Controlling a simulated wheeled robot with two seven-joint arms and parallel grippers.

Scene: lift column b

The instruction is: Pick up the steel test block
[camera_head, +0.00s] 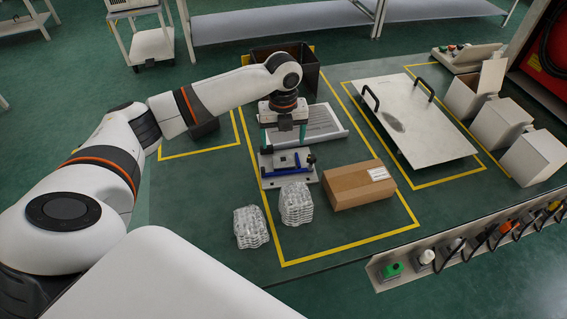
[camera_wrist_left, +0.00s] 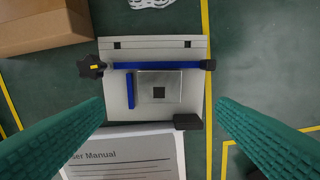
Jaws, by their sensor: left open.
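The steel test block (camera_wrist_left: 172,79) is a square, shiny grey piece with a dark square in its middle. It sits on the light grey fixture plate (camera_wrist_left: 117,51), beside a short blue bar and below a long blue bar in the left wrist view. In the head view the fixture plate (camera_head: 268,178) lies on the green table below my left gripper (camera_head: 284,140). My left gripper is open and empty, its green fingers (camera_wrist_left: 160,103) spread wide on either side of the block and apart from it. My right gripper is not in view.
A user manual (camera_wrist_left: 120,155) lies beside the fixture. A cardboard box (camera_head: 358,186) and two clear bubble-wrap packs (camera_head: 297,204) (camera_head: 250,228) stand close by. A black bin (camera_head: 315,75) is behind. A metal plate with handles (camera_head: 425,125) lies to the right.

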